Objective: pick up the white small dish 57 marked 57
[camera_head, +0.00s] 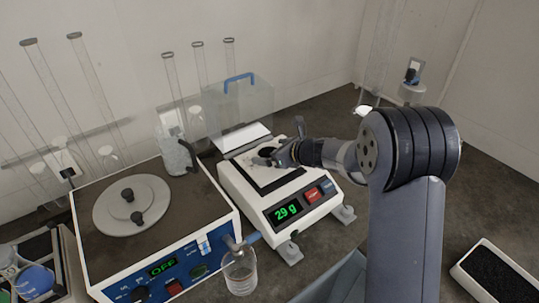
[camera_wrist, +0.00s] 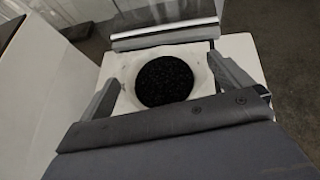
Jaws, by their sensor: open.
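A white small dish (camera_wrist: 203,73) holding black granules (camera_wrist: 165,80) sits on the pan of the balance, seen in the wrist view. No number 57 can be read on it. My gripper (camera_wrist: 167,90) is open, with one finger at the dish's left and one at its right; I cannot tell whether they touch it. In the head view my gripper (camera_head: 283,155) is low over the balance (camera_head: 303,208), whose display reads 29 g. There the gripper largely hides the dish.
A clear draft cover with a blue handle (camera_head: 239,82) stands behind the balance. The sieve shaker (camera_head: 165,225) reads OFF at the left. Glass tubes stand behind.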

